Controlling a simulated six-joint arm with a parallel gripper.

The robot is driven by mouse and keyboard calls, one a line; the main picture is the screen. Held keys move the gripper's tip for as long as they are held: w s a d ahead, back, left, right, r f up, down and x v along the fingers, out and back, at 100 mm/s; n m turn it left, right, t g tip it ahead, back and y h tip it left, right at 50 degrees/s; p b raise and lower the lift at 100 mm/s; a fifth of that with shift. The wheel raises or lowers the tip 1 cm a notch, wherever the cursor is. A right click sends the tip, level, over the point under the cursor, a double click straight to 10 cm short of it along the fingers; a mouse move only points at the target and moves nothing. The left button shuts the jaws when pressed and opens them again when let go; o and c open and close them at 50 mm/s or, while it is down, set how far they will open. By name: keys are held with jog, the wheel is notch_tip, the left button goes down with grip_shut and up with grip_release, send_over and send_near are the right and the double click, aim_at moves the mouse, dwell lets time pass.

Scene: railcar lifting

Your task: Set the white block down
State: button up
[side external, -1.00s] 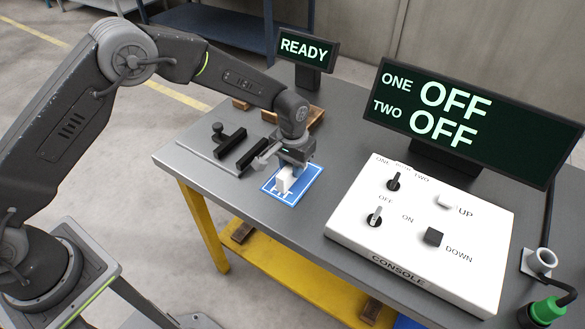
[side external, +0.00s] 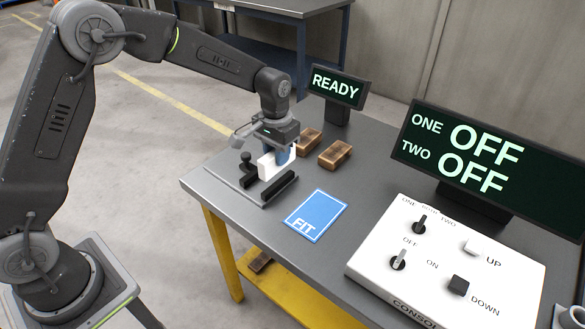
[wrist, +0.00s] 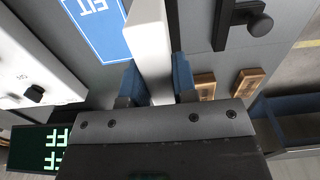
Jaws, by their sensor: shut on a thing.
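The white block (side external: 268,166) is held in my gripper (side external: 284,153), above or between the two black bars of the fixture (side external: 279,188) on the left of the table. I cannot tell whether it touches the fixture. In the wrist view my gripper (wrist: 158,82) has its blue fingers on both sides of the white block (wrist: 150,38). The block's far end runs out of that picture. The blue FIT mat (side external: 316,215) lies bare to the right of the fixture.
A black knob (side external: 246,158) stands beside the bars. Two brown wooden blocks (side external: 335,154) lie behind my gripper. The white console (side external: 440,262) fills the table's right side, below the OFF/OFF display (side external: 480,165). A READY screen (side external: 335,87) stands at the back.

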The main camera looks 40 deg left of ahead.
jog(key=s+a+r, duration=0.1)
jog(key=s+a, duration=0.1)
jog(key=a, duration=0.6)
jog(key=s+a+r, duration=0.1)
jog(key=s+a, duration=0.1)
jog(key=a, duration=0.6)
jog(key=w+d+f, duration=0.2)
jog(key=d, duration=0.1)
jog(key=w+d+f, duration=0.2)
jog(key=d+f, duration=0.1)
jog(key=w+d+f, duration=0.2)
jog(key=d, duration=0.1)
jog(key=shift+d+f, duration=0.15)
jog(key=shift+d, duration=0.05)
jog(key=shift+f, duration=2)
jog(key=o, duration=1)
jog(key=shift+f, duration=0.15)
jog(key=shift+c, duration=0.2)
